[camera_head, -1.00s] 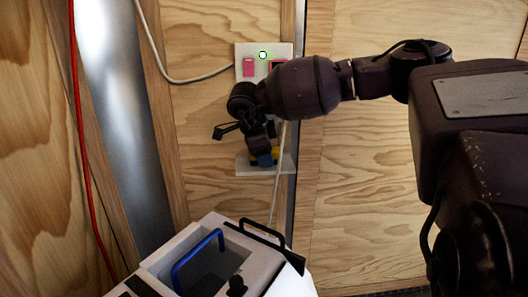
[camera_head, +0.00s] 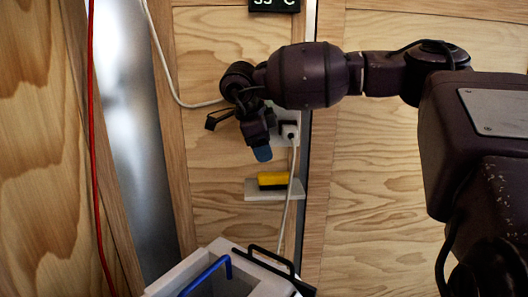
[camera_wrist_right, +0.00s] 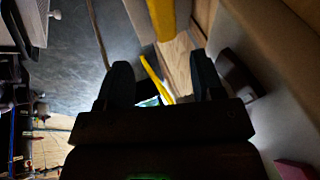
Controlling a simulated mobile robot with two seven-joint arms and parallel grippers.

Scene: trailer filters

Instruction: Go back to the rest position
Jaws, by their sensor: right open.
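My right gripper (camera_head: 262,152) hangs in front of the wood wall in the head view, with a blue fingertip pointing down. It is above a yellow block with a dark base (camera_head: 272,179) that lies on a small white shelf (camera_head: 258,195), and a gap shows between them. In the right wrist view the two dark fingers (camera_wrist_right: 163,80) stand apart with nothing held between them. My left gripper is not in view.
A white socket with a plugged-in cable (camera_head: 290,131) is close behind the gripper. A white box with a blue handle (camera_head: 207,272) and a black handle stands below. A red cable (camera_head: 91,130) hangs at left. A black display (camera_head: 273,5) is at the top.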

